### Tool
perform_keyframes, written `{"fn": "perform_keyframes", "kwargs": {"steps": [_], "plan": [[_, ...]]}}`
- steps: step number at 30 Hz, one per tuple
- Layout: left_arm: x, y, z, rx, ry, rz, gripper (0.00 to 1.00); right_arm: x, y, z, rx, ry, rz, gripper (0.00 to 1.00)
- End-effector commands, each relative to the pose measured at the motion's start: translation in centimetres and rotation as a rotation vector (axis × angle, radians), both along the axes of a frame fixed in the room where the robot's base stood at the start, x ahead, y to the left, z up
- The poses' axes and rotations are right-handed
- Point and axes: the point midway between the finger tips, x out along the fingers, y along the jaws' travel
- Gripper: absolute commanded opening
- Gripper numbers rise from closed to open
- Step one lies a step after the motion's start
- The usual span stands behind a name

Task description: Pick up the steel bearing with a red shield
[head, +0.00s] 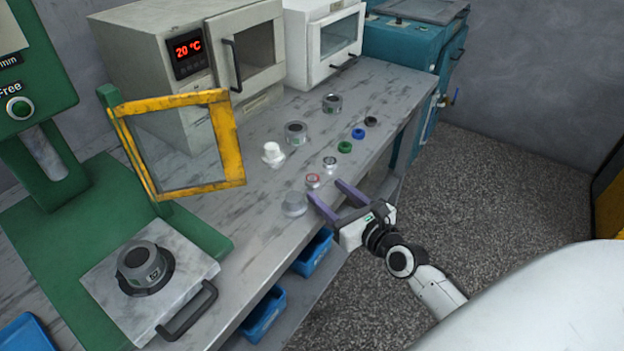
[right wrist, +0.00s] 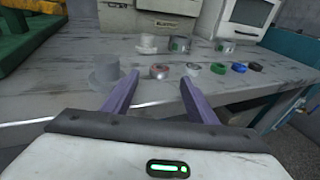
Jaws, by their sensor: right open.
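The steel bearing with a red shield (head: 313,181) lies on the grey workbench near its front edge. It also shows in the right wrist view (right wrist: 159,71), just beyond and between the fingertips. My right gripper (head: 325,196) is open and empty, its two purple fingers pointing over the bench edge at the bearing. In the right wrist view, the gripper (right wrist: 155,86) has clear space between its fingers. The fingers are apart from the bearing, as far as I can tell. My left gripper is not in view.
A grey flanged part (head: 294,204) stands left of the bearing. A plain steel bearing (head: 330,163) and green (head: 345,147), blue (head: 358,133) and black rings (head: 371,121) lie to the right. A white part (head: 273,154) and grey housings (head: 296,133) stand behind. Blue bins (head: 313,253) hang below.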

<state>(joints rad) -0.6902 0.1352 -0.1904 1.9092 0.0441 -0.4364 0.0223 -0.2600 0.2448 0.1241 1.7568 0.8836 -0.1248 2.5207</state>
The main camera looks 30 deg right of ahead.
Motion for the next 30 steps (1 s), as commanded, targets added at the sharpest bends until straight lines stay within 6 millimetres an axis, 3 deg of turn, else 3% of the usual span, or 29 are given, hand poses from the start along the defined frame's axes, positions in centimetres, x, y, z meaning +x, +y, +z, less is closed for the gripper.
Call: {"fn": "perform_keyframes", "kwargs": {"steps": [9, 18, 26, 30], "plan": [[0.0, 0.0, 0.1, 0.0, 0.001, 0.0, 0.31, 4.4, 0.1, -0.3, -0.002, -0.002, 0.0, 0.53], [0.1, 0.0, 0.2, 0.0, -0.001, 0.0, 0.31, 4.8, 0.1, -0.4, -0.003, 0.0, 0.0, 0.53], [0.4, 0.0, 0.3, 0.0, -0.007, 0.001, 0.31, 4.8, 0.1, -0.4, -0.003, 0.0, 0.0, 0.09], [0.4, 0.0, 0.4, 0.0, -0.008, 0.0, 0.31, 4.8, 0.1, -0.4, -0.003, -0.001, 0.0, 0.07]]}}
